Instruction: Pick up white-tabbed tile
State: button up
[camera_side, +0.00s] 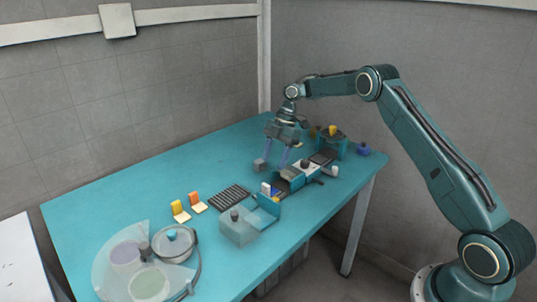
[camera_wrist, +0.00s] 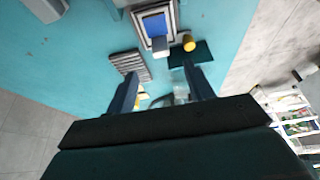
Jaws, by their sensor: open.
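A small upright white tab (camera_side: 266,188) shows in the side view beside a blue piece (camera_side: 275,191), at the dark-and-teal fixture right of the clear box; I take it as the white-tabbed tile. In the wrist view a pale tab (camera_wrist: 160,45) stands at the edge of a blue panel (camera_wrist: 155,23) in a dark frame; I cannot tell whether it is the same one. My gripper (camera_side: 275,157) is above the table, up and right of the white tab, with fingers pointing down. In the wrist view its fingers (camera_wrist: 163,78) are apart, with nothing held between them.
Yellow-tabbed (camera_side: 180,210) and orange-tabbed (camera_side: 196,202) tiles lie at left. A striped rack (camera_side: 229,197) and a clear box (camera_side: 239,229) stand near the tab. A round clear tray (camera_side: 125,260) fills the front left. Fixtures (camera_side: 325,157) crowd the right; the back left is free.

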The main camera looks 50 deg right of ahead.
aim_at(267, 186)
jog(key=shift+x, duration=2.6)
jog(key=shift+a+f, duration=0.1)
jog(key=shift+x, duration=2.45)
jog(key=shift+c, duration=0.2)
jog(key=c, duration=1)
